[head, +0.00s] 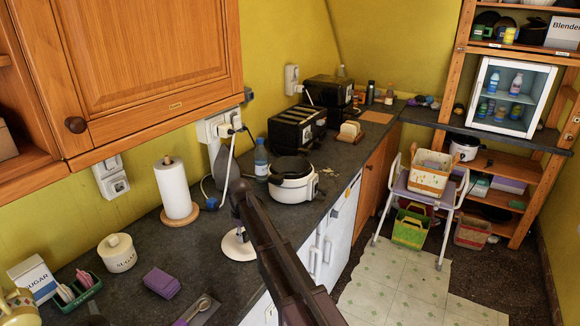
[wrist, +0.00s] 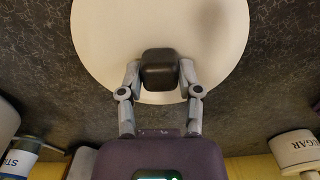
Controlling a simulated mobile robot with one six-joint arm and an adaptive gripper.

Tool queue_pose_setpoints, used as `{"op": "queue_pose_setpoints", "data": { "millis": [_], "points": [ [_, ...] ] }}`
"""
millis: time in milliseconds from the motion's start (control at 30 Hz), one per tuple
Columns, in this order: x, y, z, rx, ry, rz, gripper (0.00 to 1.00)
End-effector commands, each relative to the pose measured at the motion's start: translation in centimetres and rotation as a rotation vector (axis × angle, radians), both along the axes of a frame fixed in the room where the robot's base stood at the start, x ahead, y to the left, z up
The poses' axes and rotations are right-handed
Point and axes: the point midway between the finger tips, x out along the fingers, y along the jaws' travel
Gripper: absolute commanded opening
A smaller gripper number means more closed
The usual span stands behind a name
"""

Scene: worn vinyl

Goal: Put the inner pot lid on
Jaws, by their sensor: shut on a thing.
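The inner pot lid is a round white disc (head: 232,248) with a dark knob (wrist: 160,68). It lies low over the counter, left of the cooker in the head view; I cannot tell whether it touches the counter. In the wrist view the white lid (wrist: 110,40) fills the top middle. My gripper (wrist: 160,74) is shut on the knob, one finger on each side. In the head view my arm hides part of the lid. The white cooker (head: 292,188) has its dark round top facing up, beside the wall-side appliances.
A paper towel roll (head: 176,190), sugar jar (head: 118,253) and purple block (head: 162,283) stand left on the counter. A blue bottle (head: 261,159) is close behind the cooker, and a black toaster (head: 297,129) is farther back. The wall cabinet (head: 145,60) overhangs the left side.

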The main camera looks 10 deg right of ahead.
Motion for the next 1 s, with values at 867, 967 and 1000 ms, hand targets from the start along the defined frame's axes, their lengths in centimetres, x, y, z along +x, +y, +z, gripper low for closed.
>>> {"op": "queue_pose_setpoints", "data": {
  "millis": [867,967,1000],
  "points": [
    [0.0,0.0,3.1,0.0,0.0,0.0,0.0],
    [0.0,0.0,3.5,0.0,0.0,0.0,0.0],
    [0.0,0.0,3.7,0.0,0.0,0.0,0.0]
  ]
}}
